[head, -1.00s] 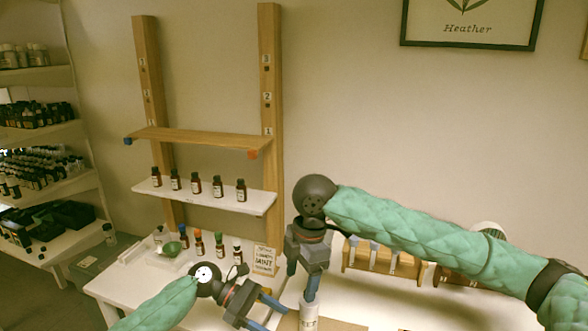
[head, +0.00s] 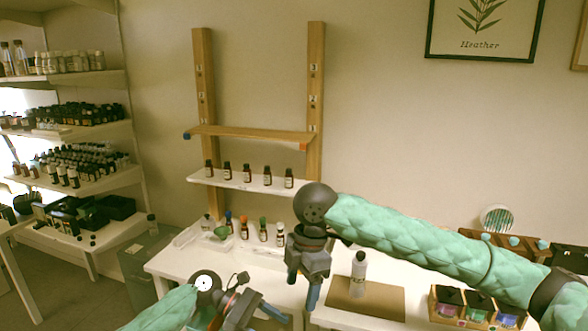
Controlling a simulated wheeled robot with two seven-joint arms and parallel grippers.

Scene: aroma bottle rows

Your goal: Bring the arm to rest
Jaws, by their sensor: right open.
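My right arm (head: 410,236) reaches in from the right, and my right gripper (head: 302,286) points down with its fingers apart and nothing between them. It is above the front of the white table (head: 200,262). A pale bottle with a white label (head: 358,276) stands upright on a brown board (head: 385,300), to the right of the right gripper and apart from it. My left gripper (head: 270,314) is low in the view, partly cut off by the bottom edge; its jaw opening is not clear.
A white shelf (head: 225,183) holds a row of brown bottles under a wooden shelf (head: 245,134). Bottles with coloured caps (head: 263,232) stand on the table behind the grippers. A wooden box of jars (head: 465,308) is at the front right. Stocked shelving (head: 75,130) stands at the left.

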